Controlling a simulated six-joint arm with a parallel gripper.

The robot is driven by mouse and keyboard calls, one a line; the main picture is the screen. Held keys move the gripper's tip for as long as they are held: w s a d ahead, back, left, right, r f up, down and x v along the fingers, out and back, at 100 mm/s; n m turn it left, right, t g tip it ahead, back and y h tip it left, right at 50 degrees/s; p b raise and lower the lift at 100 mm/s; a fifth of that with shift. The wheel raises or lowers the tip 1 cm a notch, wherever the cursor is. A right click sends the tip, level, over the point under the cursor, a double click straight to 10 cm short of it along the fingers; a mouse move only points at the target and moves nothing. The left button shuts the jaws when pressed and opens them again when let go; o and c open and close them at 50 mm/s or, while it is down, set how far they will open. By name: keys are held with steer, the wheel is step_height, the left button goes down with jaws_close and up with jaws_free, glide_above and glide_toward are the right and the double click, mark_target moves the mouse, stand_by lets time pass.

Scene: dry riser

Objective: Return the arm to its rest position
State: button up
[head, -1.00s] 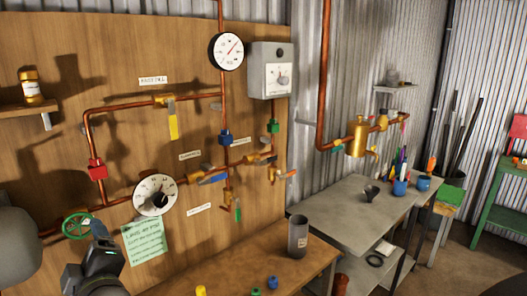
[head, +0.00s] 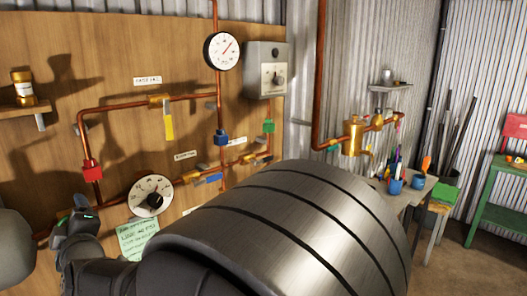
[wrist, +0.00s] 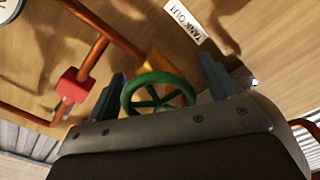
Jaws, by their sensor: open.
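My gripper (head: 76,222) is at the lower left of the head view, in front of the wooden board near the red pipe. In the wrist view its two fingers (wrist: 163,72) stand wide apart and hold nothing. The green handwheel (wrist: 160,92) shows between the fingers, in front of a brass valve body. I cannot tell if the fingers touch the wheel. My large metallic arm link fills the lower middle of the head view and hides most of the workbench.
Copper pipes with valves run across the board (head: 50,130). An upper gauge (head: 222,50) and a grey box (head: 266,70) sit higher.

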steer(key=shift+s+d+r+n, duration=0.1)
steer(key=shift+n, duration=0.3)
steer(key=n, duration=0.3)
steer(key=v, duration=0.9)
steer(key=s+d+m, duration=0.4)
steer(key=s+d, duration=0.3)
steer(key=s, duration=0.1)
steer(key=x, duration=1.7)
steer(key=shift+w+d, duration=0.15)
steer(key=shift+w, duration=0.2)
